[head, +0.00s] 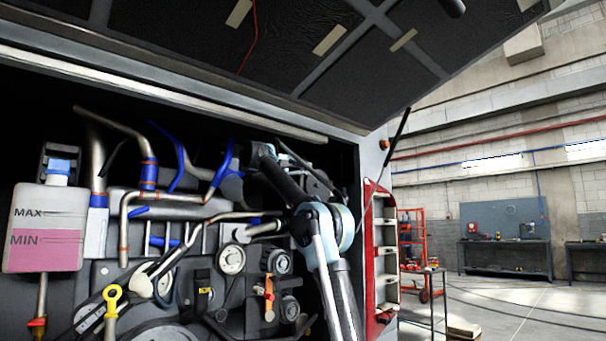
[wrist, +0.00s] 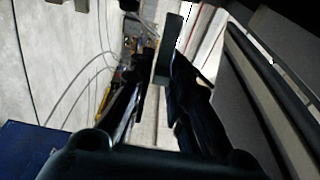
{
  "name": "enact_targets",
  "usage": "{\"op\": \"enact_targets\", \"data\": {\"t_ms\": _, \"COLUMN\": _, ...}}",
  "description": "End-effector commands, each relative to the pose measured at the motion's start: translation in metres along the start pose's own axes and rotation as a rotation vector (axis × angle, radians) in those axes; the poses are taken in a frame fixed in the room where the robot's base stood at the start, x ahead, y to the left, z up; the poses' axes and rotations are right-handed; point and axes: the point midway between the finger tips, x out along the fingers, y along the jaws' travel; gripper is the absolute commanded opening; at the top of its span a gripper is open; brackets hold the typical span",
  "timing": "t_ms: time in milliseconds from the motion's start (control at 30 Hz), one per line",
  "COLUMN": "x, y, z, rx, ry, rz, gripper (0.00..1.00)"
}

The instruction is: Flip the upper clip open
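In the wrist view my gripper (wrist: 162,68) shows as two dark fingers set apart. A flat dark grey-green bar (wrist: 168,48) stands upright in line with the gap between them. I cannot tell whether it touches a finger or whether it is the upper clip. In the head view my arm reaches into the upper right of the open engine bay (head: 215,235). My gripper cannot be made out clearly there against the dark parts. No clip can be surely identified in the head view; my arm covers part of that area.
Pipes, pulleys and a coolant tank (head: 45,228) fill the bay left of my arm. The raised hatch (head: 330,55) hangs above, with a strut (head: 397,135) at its right. A red-framed panel (head: 380,255) edges the bay. Workshop floor (head: 520,305) lies open at right.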

Motion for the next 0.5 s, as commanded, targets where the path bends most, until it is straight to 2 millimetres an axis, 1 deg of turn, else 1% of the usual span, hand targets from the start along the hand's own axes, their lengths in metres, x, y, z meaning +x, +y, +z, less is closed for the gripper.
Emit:
{"op": "enact_targets", "data": {"t_ms": 33, "x": 0.0001, "y": 0.0012, "z": 0.0008, "rx": 0.0, "ry": 0.0, "rz": 0.002, "gripper": 0.31}}
{"op": "enact_targets", "data": {"t_ms": 67, "x": 0.0001, "y": 0.001, "z": 0.0007, "rx": 0.0, "ry": 0.0, "rz": 0.001, "gripper": 0.35}}
{"op": "enact_targets", "data": {"t_ms": 367, "x": -0.0005, "y": -0.0004, "z": 0.0003, "rx": 0.0, "ry": -0.001, "rz": -0.002, "gripper": 0.35}}
{"op": "enact_targets", "data": {"t_ms": 500, "x": -0.0075, "y": -0.0006, "z": 0.0008, "rx": 0.0, "ry": -0.003, "rz": -0.002, "gripper": 0.35}}
